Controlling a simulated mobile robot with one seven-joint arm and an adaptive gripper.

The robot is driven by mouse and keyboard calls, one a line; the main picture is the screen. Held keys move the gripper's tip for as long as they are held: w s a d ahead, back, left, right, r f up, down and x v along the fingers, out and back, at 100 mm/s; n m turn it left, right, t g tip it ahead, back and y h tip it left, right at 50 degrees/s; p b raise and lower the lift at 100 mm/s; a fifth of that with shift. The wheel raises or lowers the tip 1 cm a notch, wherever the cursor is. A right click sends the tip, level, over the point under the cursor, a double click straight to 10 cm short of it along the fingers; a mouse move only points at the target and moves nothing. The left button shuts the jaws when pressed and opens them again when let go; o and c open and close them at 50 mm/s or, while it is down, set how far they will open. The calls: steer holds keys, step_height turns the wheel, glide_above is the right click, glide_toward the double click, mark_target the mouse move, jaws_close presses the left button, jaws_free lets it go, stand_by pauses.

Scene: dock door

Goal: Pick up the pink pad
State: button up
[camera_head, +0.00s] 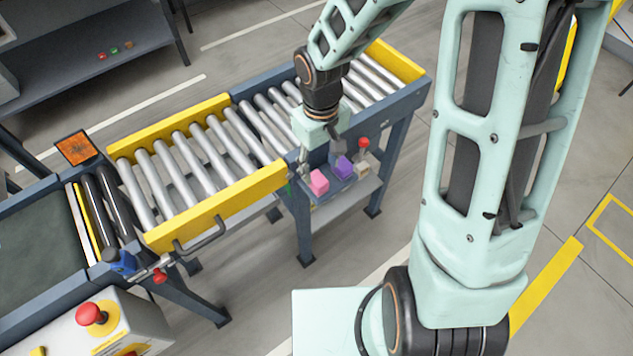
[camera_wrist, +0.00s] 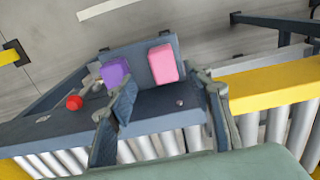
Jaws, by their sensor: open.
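The pink pad (camera_head: 319,182) sits on a small grey-blue shelf at the side of the roller conveyor, at the left end of a short row. It also shows in the wrist view (camera_wrist: 162,63), upper middle, lying between the lines of the two fingers and beyond their tips. My gripper (camera_head: 321,158) is above the conveyor's near edge, close over the pad. In the wrist view my gripper (camera_wrist: 166,92) has its fingers spread wide with nothing between them. I see no contact with the pad.
A purple block (camera_head: 343,168) is beside the pad, with a beige block (camera_head: 362,169) and a red knob (camera_head: 363,143) further right. The conveyor's yellow side guard (camera_head: 220,208) and rollers lie to the left. A red button (camera_head: 92,314) is at lower left.

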mark_target(318, 178)
steer(key=f, duration=0.4)
steer(key=f+b, duration=0.1)
steer(key=f, duration=0.1)
steer(key=shift+s+a, duration=0.1)
steer(key=shift+a, duration=0.15)
steer(key=shift+r, duration=0.1)
steer(key=c, duration=1.1)
